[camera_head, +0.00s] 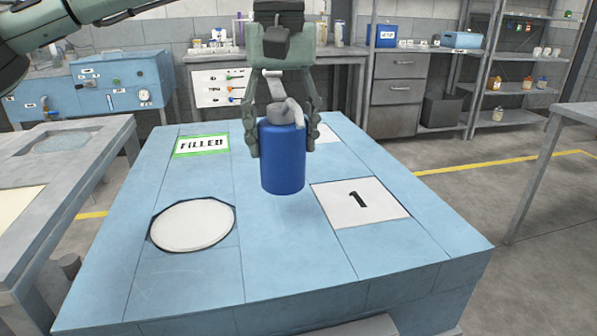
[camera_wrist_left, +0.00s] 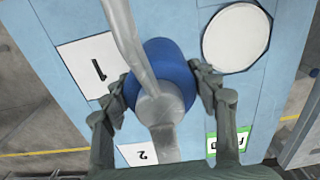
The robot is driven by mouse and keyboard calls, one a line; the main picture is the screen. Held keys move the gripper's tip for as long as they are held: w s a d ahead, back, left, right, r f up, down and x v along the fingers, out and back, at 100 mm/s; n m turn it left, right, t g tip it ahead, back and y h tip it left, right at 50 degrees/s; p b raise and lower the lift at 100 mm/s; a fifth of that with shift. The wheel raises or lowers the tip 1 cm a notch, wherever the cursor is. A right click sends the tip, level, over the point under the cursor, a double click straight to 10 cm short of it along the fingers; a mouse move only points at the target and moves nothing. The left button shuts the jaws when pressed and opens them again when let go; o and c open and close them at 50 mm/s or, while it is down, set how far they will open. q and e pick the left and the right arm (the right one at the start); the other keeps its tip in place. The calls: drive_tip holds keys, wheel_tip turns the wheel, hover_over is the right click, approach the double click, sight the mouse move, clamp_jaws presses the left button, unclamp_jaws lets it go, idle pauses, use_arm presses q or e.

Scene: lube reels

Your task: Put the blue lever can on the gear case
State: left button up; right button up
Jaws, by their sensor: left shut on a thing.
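The blue lever can (camera_head: 283,165) is upright in the head view, with a grey top and a grey lever or spout. My left gripper (camera_head: 283,140) is shut around its upper body from both sides. The can hangs above the light blue worktop (camera_head: 278,258), with a soft shadow under it. In the left wrist view, the can (camera_wrist_left: 176,58) is between the fingers of my left gripper (camera_wrist_left: 165,85), and its grey spout crosses in front. I cannot tell which surface is the gear case. My right gripper is not in view.
On the worktop are a white round disc (camera_head: 192,226), a white plate marked 1 (camera_head: 375,208), a green-edged FILLED plate (camera_head: 201,147), and a plate marked 2 (camera_wrist_left: 140,154). A grey bench (camera_head: 85,165) stands left, another table (camera_head: 580,112) right. Shelves and cabinets line the back.

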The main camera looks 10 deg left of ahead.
sight(301, 189)
use_arm(q)
drive_tip(key=d+f, duration=0.1)
drive_tip(key=d, duration=0.2)
drive_tip(key=shift+s+f, duration=0.35)
drive_tip(key=shift+s, duration=0.05)
wheel_tip(301, 189, down, 4)
drive_tip(key=shift+a+r, duration=0.1)
drive_tip(key=shift+f, duration=0.2)
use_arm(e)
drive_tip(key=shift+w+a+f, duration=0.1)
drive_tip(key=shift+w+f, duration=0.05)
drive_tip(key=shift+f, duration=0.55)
use_arm(q)
drive_tip(key=o, duration=1.2)
drive_tip(key=shift+f, duration=0.1)
drive_tip(key=o, duration=0.4)
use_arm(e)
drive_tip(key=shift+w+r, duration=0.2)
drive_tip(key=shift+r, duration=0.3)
use_arm(q)
drive_tip(key=shift+r, duration=0.2)
